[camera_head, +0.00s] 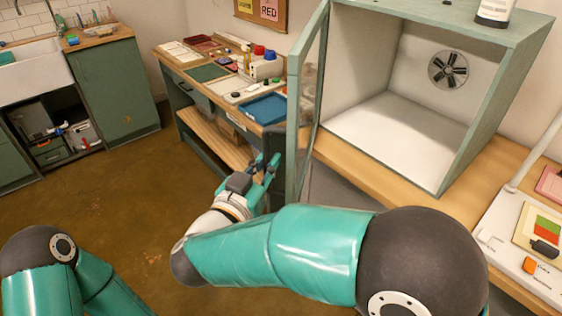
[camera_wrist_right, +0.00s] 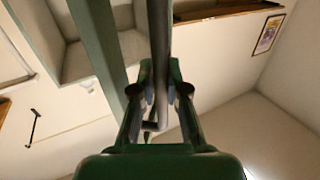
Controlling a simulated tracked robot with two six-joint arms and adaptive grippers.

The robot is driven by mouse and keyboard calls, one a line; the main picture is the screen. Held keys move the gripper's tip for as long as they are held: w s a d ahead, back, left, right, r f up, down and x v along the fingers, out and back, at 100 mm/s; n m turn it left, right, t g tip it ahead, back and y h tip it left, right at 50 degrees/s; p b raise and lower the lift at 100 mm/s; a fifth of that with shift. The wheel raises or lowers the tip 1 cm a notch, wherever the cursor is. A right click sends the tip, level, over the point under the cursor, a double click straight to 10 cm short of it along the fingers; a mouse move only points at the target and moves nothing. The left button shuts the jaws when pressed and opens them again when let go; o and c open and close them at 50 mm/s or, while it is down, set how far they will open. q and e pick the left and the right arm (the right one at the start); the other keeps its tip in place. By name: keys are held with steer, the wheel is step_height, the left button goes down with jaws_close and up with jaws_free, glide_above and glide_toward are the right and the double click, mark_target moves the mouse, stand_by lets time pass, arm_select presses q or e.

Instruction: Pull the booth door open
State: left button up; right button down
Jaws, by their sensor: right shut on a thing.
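The booth (camera_head: 480,42) is a green-framed box with a white interior and stands on the wooden table at the right. Its glass door (camera_head: 311,95) is swung wide open on the booth's left side. My right gripper (camera_head: 268,165) is at the door's lower free edge, partly hidden by the door frame and my arm. In the right wrist view my gripper (camera_wrist_right: 160,98) is shut on the door handle (camera_wrist_right: 160,60), a dark bar running between the fingers. The handle is hard to make out in the head view. My left arm shows at the lower left, its gripper out of view.
A workbench (camera_head: 190,72) with a blue tray (camera_head: 264,109) and several small items stands behind the door. A fan (camera_head: 448,69) is in the booth's back wall. A white board (camera_head: 520,230) with a lamp is at the right. The brown floor (camera_head: 110,190) at the left is clear.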

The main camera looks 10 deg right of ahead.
steer(key=shift+w+a+r, duration=0.15)
steer(key=shift+w+a, duration=0.05)
steer(key=shift+a, duration=0.15)
steer(key=c, duration=1.2)
jaws_free()
steer(key=shift+w+d, duration=0.1)
steer(key=shift+w, duration=0.05)
steer(key=shift+s, duration=0.2)
